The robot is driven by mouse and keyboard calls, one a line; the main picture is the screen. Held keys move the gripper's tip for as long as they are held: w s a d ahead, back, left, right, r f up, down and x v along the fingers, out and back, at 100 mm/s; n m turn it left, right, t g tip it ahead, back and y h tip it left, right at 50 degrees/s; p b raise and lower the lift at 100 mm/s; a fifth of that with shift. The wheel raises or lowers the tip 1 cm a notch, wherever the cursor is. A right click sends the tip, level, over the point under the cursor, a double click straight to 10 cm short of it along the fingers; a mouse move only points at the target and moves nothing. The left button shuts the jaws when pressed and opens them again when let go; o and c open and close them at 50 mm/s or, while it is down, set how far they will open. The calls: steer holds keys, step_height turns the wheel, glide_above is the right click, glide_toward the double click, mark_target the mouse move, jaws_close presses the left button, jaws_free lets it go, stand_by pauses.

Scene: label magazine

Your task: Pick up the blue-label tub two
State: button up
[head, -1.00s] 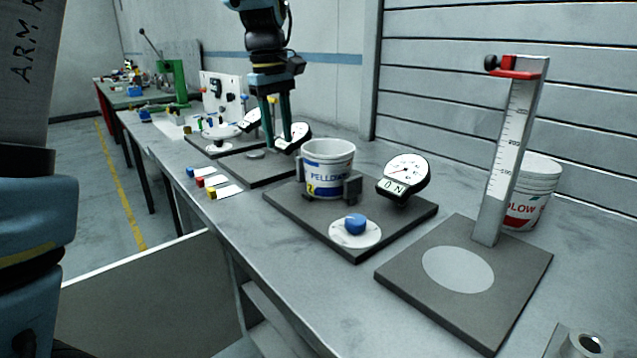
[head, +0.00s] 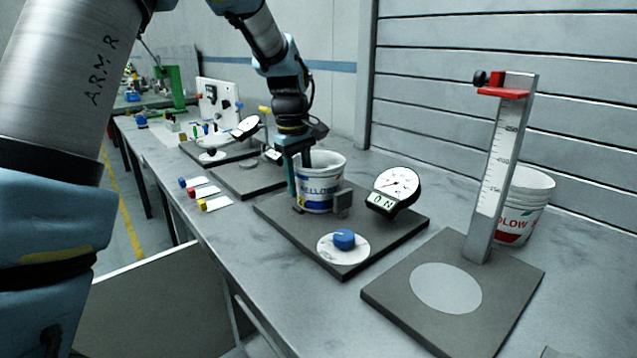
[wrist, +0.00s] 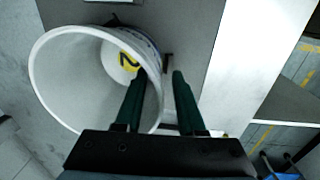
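The blue-label tub (head: 318,186) is white, with a blue band and a yellow "2" mark. It stands upright on a dark plate (head: 277,207), beside a small grey block. In the wrist view its wide mouth (wrist: 85,85) fills the left side, empty inside. My gripper (head: 299,178) points down at the tub's left rim. In the wrist view the gripper (wrist: 160,76) is open: the left finger overlaps the tub's mouth, and the right finger is outside it with a visible gap between. Whether either finger touches the wall, I cannot tell.
A tall ruled stand with a red clamp (head: 503,92) is at right, before a red-label tub (head: 522,215). Small coloured blocks with white cards (head: 216,204) lie left.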

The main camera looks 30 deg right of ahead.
steer(key=shift+f, duration=0.1)
jaws_close()
stand_by(1.4)
